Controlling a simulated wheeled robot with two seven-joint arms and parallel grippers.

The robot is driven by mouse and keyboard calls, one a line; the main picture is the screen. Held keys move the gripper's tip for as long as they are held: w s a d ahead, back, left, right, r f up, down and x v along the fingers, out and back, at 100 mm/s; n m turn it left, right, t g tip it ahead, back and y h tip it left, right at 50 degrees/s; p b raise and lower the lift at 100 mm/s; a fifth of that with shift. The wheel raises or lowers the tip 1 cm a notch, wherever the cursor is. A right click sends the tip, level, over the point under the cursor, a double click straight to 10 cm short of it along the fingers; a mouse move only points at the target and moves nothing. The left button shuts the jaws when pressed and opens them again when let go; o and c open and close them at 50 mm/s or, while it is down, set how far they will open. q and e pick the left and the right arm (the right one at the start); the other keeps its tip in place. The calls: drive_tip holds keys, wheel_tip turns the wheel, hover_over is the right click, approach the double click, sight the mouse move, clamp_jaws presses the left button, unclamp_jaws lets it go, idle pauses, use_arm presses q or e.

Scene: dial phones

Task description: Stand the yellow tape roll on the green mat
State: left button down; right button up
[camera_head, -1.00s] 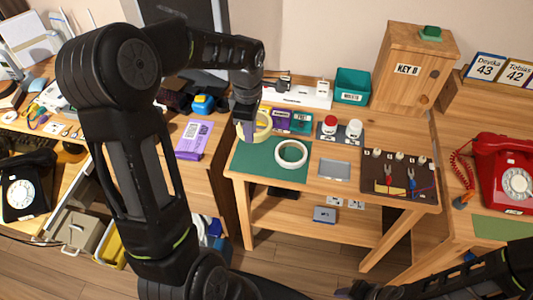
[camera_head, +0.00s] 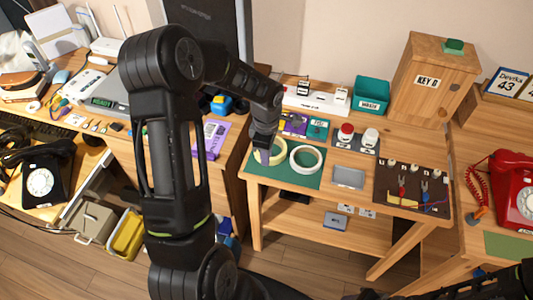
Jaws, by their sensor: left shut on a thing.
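The yellow tape roll (camera_head: 284,153) is at the left part of the green mat (camera_head: 284,180) on the wooden bench. My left gripper (camera_head: 265,155) comes down from above and is shut on the roll's left side, hiding part of it. The roll looks raised on edge or tilted; whether it touches the mat cannot be told. A white tape roll (camera_head: 306,169) is on the mat just to its right. My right gripper (camera_head: 368,294) shows only as a dark tip at the bottom edge, and its jaws cannot be made out.
Behind the mat are purple and teal boxes (camera_head: 316,128) and a teal bin (camera_head: 370,95). A grey tray (camera_head: 348,178) and a brown tool board (camera_head: 411,187) lie right of the mat.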

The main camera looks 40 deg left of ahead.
use_arm(q)
drive_tip(key=shift+f, duration=0.2)
drive_tip(key=c, duration=1.4)
unclamp_jaws()
drive_tip(key=shift+r, duration=0.1)
wheel_tip(320, 180, up, 12)
drive_tip(key=shift+r+b, duration=0.1)
drive_tip(key=shift+b, duration=0.5)
